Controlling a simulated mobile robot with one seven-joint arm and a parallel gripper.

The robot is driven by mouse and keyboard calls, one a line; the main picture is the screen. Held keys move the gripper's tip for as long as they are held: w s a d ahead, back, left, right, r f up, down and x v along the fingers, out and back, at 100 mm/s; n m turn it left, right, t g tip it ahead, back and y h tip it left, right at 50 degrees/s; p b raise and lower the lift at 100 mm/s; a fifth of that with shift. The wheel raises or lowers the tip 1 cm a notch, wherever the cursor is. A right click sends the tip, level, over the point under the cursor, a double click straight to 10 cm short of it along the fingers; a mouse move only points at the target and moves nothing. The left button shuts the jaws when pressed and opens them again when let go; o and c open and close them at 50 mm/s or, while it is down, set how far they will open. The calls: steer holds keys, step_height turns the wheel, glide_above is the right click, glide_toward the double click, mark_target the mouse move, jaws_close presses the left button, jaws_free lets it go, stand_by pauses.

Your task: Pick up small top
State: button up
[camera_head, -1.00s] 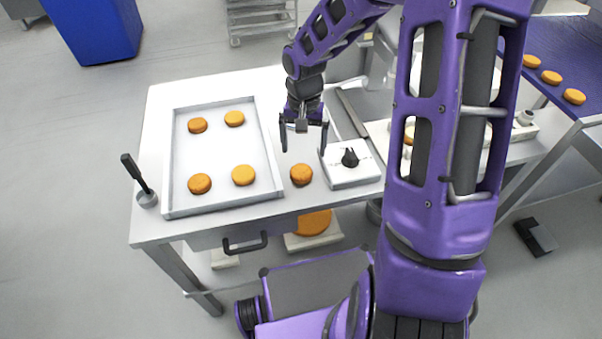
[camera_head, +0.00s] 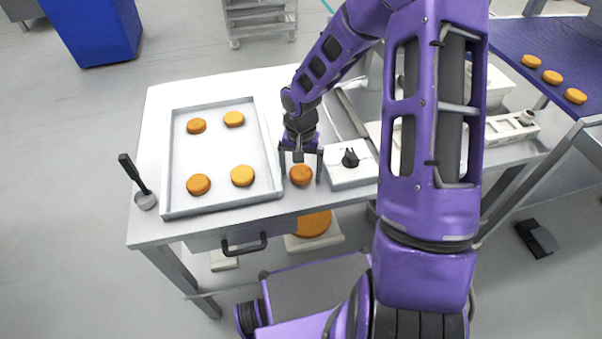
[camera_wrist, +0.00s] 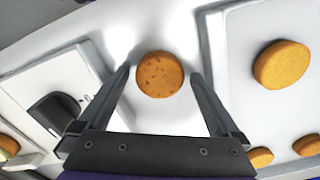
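A small round orange-brown top (camera_head: 301,174) lies on the white table between the tray and a white box. It also shows in the wrist view (camera_wrist: 160,74), with darker spots on its upper face. My gripper (camera_head: 301,180) is open around it, with one finger on each side. In the wrist view, my gripper (camera_wrist: 160,75) shows a gap between each fingertip and the top. Whether the fingers reach down to table height cannot be told.
A shallow white tray (camera_head: 165,165) with several similar rounds stands just left. A white box with a black knob (camera_head: 350,158) stands close on the right. A dark-handled tool (camera_head: 137,172) stands at the table's left edge. A blue belt (camera_head: 520,50) carries more rounds at far right.

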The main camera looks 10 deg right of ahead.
steer(key=c, duration=0.7)
steer(key=shift+r, duration=0.1)
